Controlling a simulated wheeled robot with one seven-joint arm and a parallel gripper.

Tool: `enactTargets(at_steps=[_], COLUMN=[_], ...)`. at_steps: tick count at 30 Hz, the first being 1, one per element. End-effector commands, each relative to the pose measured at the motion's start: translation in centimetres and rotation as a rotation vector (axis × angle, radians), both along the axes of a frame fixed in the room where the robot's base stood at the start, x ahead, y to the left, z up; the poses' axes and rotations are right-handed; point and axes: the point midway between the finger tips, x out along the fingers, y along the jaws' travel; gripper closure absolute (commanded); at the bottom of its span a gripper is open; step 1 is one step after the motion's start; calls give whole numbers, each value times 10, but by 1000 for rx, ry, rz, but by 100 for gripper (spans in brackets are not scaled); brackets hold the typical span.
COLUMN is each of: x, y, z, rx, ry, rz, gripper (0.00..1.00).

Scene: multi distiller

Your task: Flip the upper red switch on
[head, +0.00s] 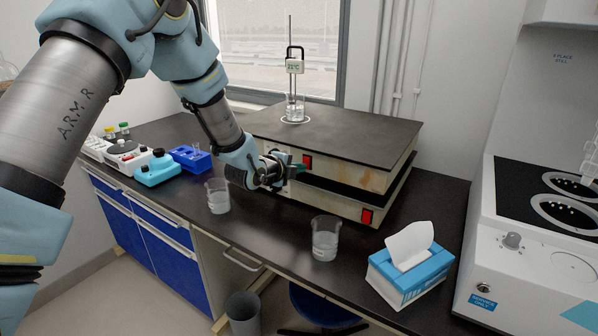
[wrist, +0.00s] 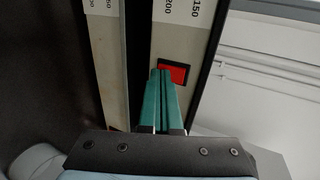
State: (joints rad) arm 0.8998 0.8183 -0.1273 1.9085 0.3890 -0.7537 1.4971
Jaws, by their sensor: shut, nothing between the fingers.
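The upper red switch (head: 308,161) sits on the front face of the upper distiller plate (head: 340,128). It also shows in the wrist view (wrist: 176,72) as a red rocker in a black frame. My gripper (head: 300,168) is shut, its green fingers together and empty. In the wrist view the fingertips (wrist: 161,72) overlap the left part of the switch; I cannot tell whether they touch it. A lower red switch (head: 367,216) is on the lower unit (head: 335,200), to the right and below.
Beakers stand on the black bench, one left (head: 218,196) and one in front (head: 325,238). A tissue box (head: 408,276) is at the front right. A beaker with a thermometer (head: 295,105) stands on top of the upper plate. Blue lab items (head: 157,170) are at left.

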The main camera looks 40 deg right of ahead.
Motion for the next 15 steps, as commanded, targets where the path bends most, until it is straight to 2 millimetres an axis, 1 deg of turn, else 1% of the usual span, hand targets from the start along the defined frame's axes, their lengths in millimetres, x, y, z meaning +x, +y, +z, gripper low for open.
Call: enactTargets(at_steps=[1,3,10,15], x=[0,0,0,0], y=[-1,-2,-2,-2], z=[-9,-1,0,6], rx=[-13,-15,-14,-16], ry=[-4,-5,-5,-6], rz=[0,0,0,-1], gripper=[100,100,100,100])
